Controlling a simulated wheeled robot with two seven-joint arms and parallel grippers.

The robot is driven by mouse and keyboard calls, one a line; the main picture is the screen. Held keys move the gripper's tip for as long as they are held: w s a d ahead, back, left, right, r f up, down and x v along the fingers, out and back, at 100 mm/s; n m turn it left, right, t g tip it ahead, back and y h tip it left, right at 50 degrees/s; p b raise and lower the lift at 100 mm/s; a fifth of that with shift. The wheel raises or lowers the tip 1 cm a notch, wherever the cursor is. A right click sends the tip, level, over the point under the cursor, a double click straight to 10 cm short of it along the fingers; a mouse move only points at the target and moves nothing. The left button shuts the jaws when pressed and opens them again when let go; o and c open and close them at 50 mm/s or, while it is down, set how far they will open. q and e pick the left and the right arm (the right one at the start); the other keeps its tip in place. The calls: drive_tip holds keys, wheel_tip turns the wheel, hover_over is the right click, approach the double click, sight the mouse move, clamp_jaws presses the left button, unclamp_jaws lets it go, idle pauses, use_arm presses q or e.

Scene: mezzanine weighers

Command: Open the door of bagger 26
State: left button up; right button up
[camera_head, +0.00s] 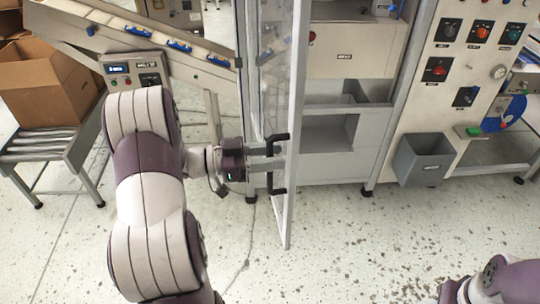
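The bagger's clear-panelled door (286,215) in a pale metal frame stands swung out towards me, seen nearly edge-on. Its black handle (278,191) is on the door's left face. My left gripper (273,163) comes from the left, its two grey fingers around the handle and seemingly closed on it; part of the handle is hidden between them. To the right of the door, the cabinet front (345,165) shows grey bins and shelves. No number 26 is readable. Only part of my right arm shows at the bottom right; its gripper is out of view.
A control panel (468,55) with several knobs and a grey bin (422,160) stand right of the cabinet. An inclined conveyor (150,35) and a cardboard box (45,85) on a roller stand (50,148) are at left. The speckled floor in front is clear.

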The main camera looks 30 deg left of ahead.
use_arm(q)
drive_tip(key=shift+f, duration=0.1)
drive_tip(key=b+v, duration=0.3)
drive_tip(key=v, duration=0.9)
drive_tip(key=shift+s+a, duration=0.2)
drive_tip(key=shift+a, duration=0.1)
